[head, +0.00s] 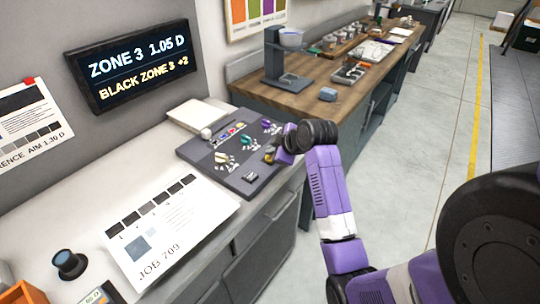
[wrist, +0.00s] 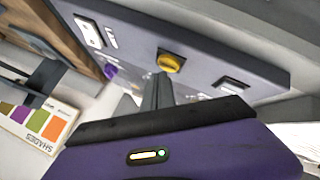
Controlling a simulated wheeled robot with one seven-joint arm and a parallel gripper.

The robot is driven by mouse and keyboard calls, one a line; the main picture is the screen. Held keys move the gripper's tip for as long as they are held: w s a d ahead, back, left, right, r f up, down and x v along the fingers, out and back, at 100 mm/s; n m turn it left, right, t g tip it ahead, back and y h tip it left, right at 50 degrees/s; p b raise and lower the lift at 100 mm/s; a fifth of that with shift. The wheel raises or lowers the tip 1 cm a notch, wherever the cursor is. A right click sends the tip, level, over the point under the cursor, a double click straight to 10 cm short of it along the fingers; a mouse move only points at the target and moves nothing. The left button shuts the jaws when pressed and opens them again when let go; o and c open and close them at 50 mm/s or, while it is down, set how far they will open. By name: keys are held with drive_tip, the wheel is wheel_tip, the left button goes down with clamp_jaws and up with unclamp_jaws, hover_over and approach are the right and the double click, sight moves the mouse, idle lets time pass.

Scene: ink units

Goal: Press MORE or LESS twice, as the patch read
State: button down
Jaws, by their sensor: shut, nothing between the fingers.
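The dark console (head: 188,152) lies on the white counter, with green, teal, purple and yellow knobs and small rocker keys. A wall display (head: 130,62) reads "ZONE 3 1.05 D" and "BLACK ZONE 3 +2". A pinned sheet (head: 30,125) reads "AIM 1.30 D", partly cut off. My gripper (head: 274,154) is over the console's right side. In the wrist view its fingers (wrist: 158,80) are shut and empty, beside the yellow knob (wrist: 171,62); contact is unclear. A rocker key (wrist: 232,86) sits right of it and a white one (wrist: 90,32) left. Key labels are unreadable.
A printed sheet (head: 175,225) marked "JOB 709" lies on the counter in front of the console. A dark round knob-like object (head: 70,262) stands at the front left. A wooden bench (head: 255,90) with a stand and trays is behind.

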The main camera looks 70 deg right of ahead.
drive_tip(key=shift+r, duration=0.25)
wheel_tip(320, 180, up, 5)
drive_tip(key=p, duration=0.4)
drive_tip(key=shift+p, duration=0.4)
idle(0.7)
